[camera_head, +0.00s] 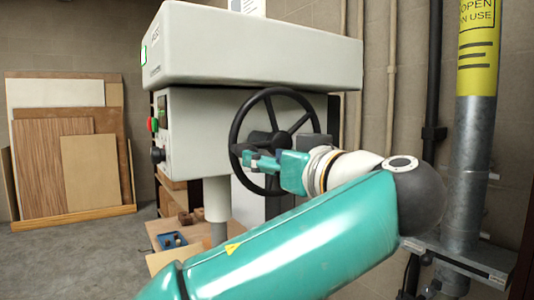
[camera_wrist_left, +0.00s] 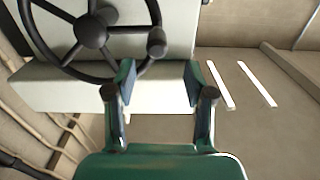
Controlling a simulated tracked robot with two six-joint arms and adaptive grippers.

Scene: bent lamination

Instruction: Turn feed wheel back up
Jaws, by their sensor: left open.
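The feed wheel (camera_head: 284,96) is a black spoked handwheel on the front of a pale grey machine. In the left wrist view the wheel (camera_wrist_left: 91,33) is at the upper left, cut off by the frame, with a dark knob (camera_wrist_left: 156,43) on its rim. My left gripper (camera_head: 250,159) is teal and stands in front of the wheel, overlapping its left part in the head view. In the left wrist view the left gripper (camera_wrist_left: 158,82) has its fingers apart with nothing between them. The knob is near the left finger's tip; I cannot tell if they touch. My right gripper does not show.
The machine's head (camera_head: 255,50) overhangs the wheel. A metal column (camera_head: 218,200) stands below it, beside a small blue tray (camera_head: 173,240). A grey pipe (camera_head: 470,150) with a yellow label rises at the right. Boards (camera_head: 55,150) lean at the left; the floor before them is clear.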

